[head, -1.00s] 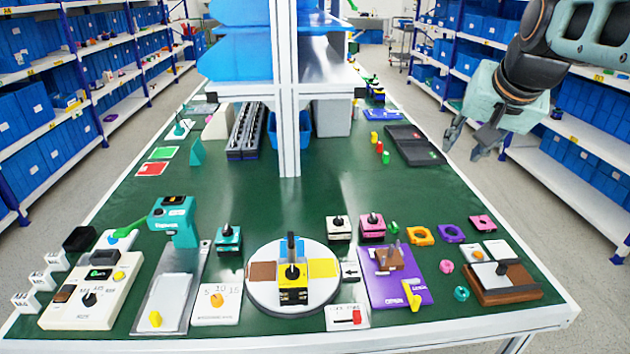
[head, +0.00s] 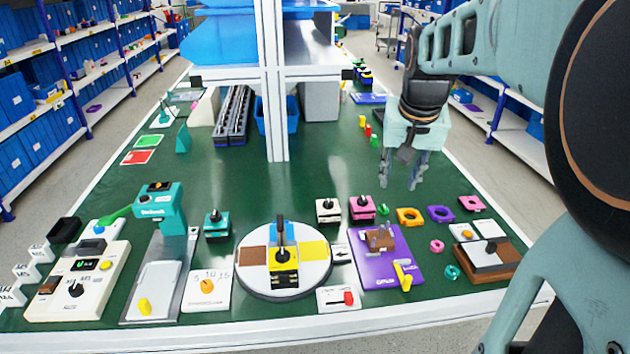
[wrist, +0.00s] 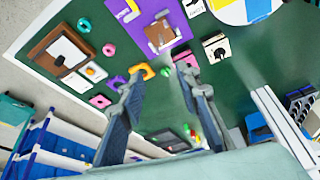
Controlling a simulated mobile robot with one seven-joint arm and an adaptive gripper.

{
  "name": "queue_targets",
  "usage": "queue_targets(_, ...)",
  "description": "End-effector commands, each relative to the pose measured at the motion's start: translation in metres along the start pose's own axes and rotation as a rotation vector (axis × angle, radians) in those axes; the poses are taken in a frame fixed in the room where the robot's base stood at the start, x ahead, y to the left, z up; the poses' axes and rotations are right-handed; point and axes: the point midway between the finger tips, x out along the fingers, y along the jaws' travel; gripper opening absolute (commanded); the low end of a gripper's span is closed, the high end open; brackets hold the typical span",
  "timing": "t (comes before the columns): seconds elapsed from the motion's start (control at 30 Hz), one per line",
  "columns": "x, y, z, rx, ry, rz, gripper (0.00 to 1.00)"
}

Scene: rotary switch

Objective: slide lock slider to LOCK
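The lock slider is a small white plate (head: 328,297) with a red knob (head: 348,297) at its right end. It lies at the near edge of the green table in the head view, right of the round turntable's front. Its lettering is too small to read surely. My gripper (head: 400,178) points down above the right part of the table, well behind and to the right of the slider. Its two fingers are apart with nothing between them, as the wrist view (wrist: 158,75) also shows.
The round turntable (head: 255,262) with a black-and-yellow switch is left of the slider. A purple board (head: 378,272) with a yellow handle stands to its right. A small arrow plate (head: 341,254) is behind it. A white frame post (head: 275,110) rises mid-table.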

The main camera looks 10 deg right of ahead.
Motion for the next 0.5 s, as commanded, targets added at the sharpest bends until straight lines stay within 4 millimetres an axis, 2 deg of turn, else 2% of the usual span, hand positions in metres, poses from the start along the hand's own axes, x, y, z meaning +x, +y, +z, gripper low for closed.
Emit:
queue_targets(0.03,0.021,-0.016,0.025,-0.044,-0.064,-0.006,0.3)
queue_targets(0.1,0.043,-0.037,0.059,-0.107,-0.149,-0.016,0.3)
queue_targets(0.2,0.063,-0.059,0.1,-0.183,-0.248,-0.029,0.3)
queue_targets(0.33,0.076,-0.074,0.135,-0.245,-0.328,-0.04,0.3)
queue_targets(0.5,0.085,-0.08,0.153,-0.274,-0.365,-0.046,0.3)
